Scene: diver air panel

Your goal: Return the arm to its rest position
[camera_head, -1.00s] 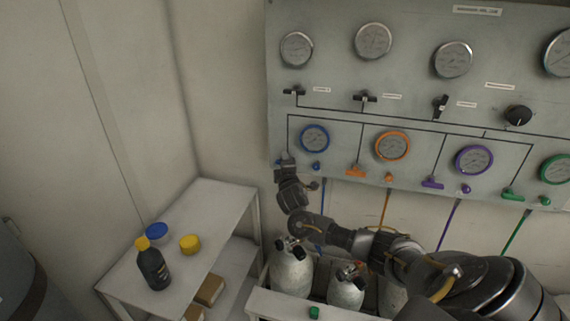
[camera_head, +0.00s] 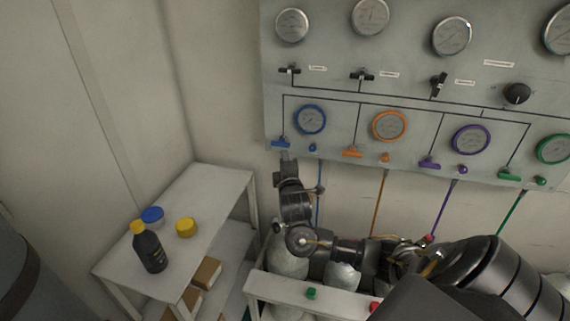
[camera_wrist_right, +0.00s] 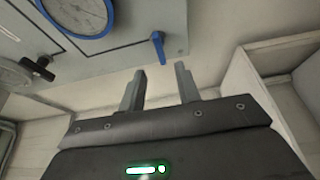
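My right arm reaches in from the lower right in the head view. Its gripper (camera_head: 287,156) points up, just below the blue lever (camera_head: 280,142) at the panel's lower left corner. In the right wrist view the two fingers (camera_wrist_right: 160,80) stand apart with nothing between them. The blue lever (camera_wrist_right: 158,46) is beyond the fingertips there, and a gap shows between them. The blue-rimmed gauge (camera_head: 310,119) is up and right of the gripper. My left gripper is not in view.
The grey panel (camera_head: 340,95) carries gauges, black valves and orange, purple and green levers. Grey cylinders (camera_head: 343,275) stand in a white rack under my arm. A white shelf (camera_head: 205,190) at left holds a dark bottle (camera_head: 150,248), a blue lid (camera_head: 152,215) and a yellow lid (camera_head: 186,227).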

